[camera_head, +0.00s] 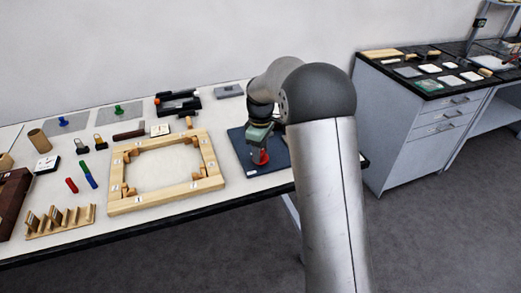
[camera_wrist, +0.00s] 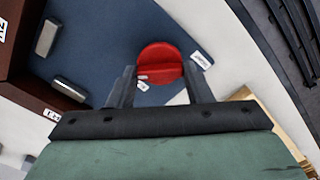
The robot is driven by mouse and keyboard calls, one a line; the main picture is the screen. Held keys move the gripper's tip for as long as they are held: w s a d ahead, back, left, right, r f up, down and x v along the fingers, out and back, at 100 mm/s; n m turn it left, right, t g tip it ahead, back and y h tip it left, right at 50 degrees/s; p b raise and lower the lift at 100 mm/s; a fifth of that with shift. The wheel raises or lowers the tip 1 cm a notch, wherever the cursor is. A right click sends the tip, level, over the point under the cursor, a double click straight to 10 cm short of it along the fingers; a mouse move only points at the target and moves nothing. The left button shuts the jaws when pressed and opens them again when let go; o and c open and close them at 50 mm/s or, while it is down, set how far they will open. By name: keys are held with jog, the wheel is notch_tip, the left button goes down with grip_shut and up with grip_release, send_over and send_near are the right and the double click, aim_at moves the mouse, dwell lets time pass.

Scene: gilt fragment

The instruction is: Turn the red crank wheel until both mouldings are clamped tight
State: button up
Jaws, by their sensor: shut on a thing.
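The red crank wheel (camera_head: 261,158) sits over the blue mat (camera_head: 278,162), largely under my gripper (camera_head: 259,148) in the head view. In the wrist view the round red wheel (camera_wrist: 160,62) lies between the two finger ends of my gripper (camera_wrist: 160,76), which is shut on it. A small white label shows at its near edge. I cannot pick out the two mouldings for certain or see whether they are clamped. A light wooden frame (camera_head: 200,150) lies left of the mat, with small wooden blocks at its corners.
A dark brown block (camera_wrist: 18,50) and two grey metal pieces (camera_wrist: 47,38) show in the wrist view. Pegs, tools and a notched wooden rack (camera_head: 62,222) crowd the table's left. A grey cabinet (camera_head: 412,140) stands beyond a floor gap.

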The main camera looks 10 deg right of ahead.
jog(key=m, duration=0.5)
jog(key=shift+m, duration=0.3)
jog(key=m, duration=0.5)
jog(key=shift+r, duration=0.1)
jog(key=m, duration=0.4)
jog(key=shift+m, duration=0.4)
jog(key=m+p, duration=0.1)
jog(key=m, duration=0.4)
jog(key=shift+m, duration=0.3)
jog(key=m+p, duration=0.1)
jog(key=m, duration=0.3)
jog(key=m+p, duration=0.1)
jog(key=m, duration=0.4)
jog(key=shift+r, duration=0.1)
jog(key=m+p, duration=0.2)
jog(key=m, duration=0.3)
jog(key=shift+w+m+p, duration=0.1)
jog(key=shift+m+p, duration=1.1)
jog(key=shift+m, duration=1.2)
